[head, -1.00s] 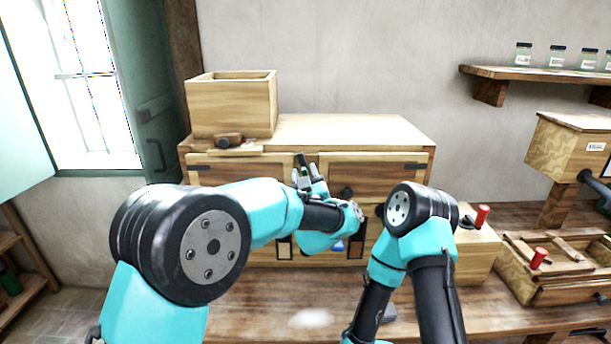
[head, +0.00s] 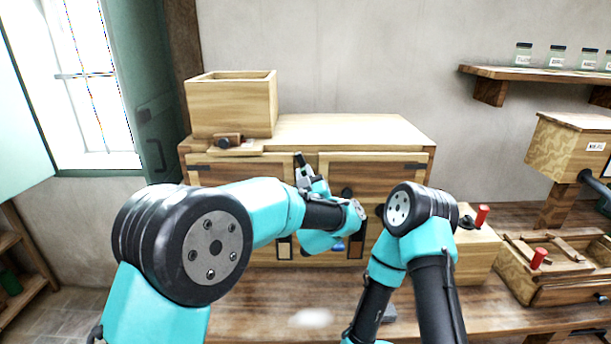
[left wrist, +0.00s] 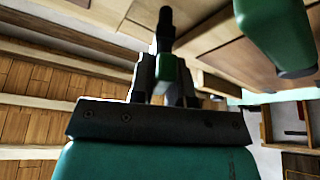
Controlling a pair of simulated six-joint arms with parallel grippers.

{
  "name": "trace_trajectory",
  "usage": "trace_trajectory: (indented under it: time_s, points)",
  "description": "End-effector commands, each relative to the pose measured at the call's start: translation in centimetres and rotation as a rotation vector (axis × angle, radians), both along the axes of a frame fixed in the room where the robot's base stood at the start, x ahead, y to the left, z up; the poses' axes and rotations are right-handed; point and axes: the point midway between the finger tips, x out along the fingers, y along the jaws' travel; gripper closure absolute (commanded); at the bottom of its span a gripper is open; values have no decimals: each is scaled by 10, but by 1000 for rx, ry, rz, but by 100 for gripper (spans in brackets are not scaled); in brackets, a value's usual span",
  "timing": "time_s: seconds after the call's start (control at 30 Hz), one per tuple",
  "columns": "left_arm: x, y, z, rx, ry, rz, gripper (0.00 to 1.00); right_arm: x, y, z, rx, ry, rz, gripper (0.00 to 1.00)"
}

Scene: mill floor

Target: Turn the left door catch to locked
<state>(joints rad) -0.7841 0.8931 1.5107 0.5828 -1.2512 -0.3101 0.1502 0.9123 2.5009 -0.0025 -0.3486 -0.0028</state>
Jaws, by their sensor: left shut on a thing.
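The wooden cabinet has a left door (head: 225,175) and a right door (head: 385,172), meeting near its middle. My left gripper (head: 306,178) is at the inner upper part of the left door, its fingers shut on the dark left door catch (head: 299,160). The catch's narrow end sticks out past the fingertips, tilted up and left. In the left wrist view the dark catch (left wrist: 165,28) stands out beyond the fingers, with a green piece between them. My left forearm hides much of the left door. The right gripper is not shown; only right arm links are visible.
An open wooden box (head: 230,105) stands on the cabinet top at left. A wooden tray (head: 570,255) with a red-handled part lies at right on the bench. A shelf with jars (head: 535,73) hangs at upper right. Part of the bench front is clear.

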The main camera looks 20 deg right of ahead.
Motion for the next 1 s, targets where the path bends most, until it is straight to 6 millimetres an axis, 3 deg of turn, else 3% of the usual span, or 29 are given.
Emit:
trace_trajectory:
  time_s: [1.0]
  points:
    - [1, 3, -3, -840, 216, 1, 100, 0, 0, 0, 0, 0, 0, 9]
